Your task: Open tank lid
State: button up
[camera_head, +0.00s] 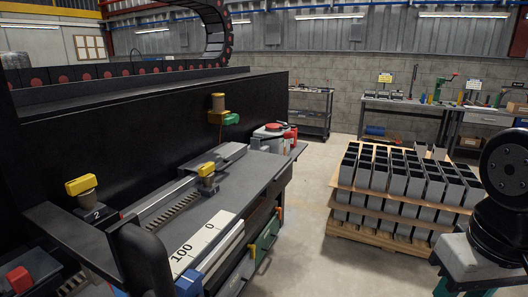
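A small light-grey rounded container with a red round top (272,127) stands at the far right end of the dark machine bench. It looks like the tank with its lid, though it is too small to be sure. The red top appears seated on the body. A second red part (291,138) is just to its right.
The machine bench (232,186) carries yellow-capped parts (81,186) and a drag chain (217,30) above. A pallet of grey boxes (385,243) stands on the right. Free floor (305,215) lies between them. Workbenches (415,103) line the back wall.

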aim_at(273, 126)
jog(key=u, duration=0.05)
jog(key=i, duration=0.5)
jog(key=u, duration=0.05)
jog(key=k, duration=0.6)
jog(key=z, duration=0.5)
jog(key=i, duration=1.5)
jog(key=u, duration=0.2)
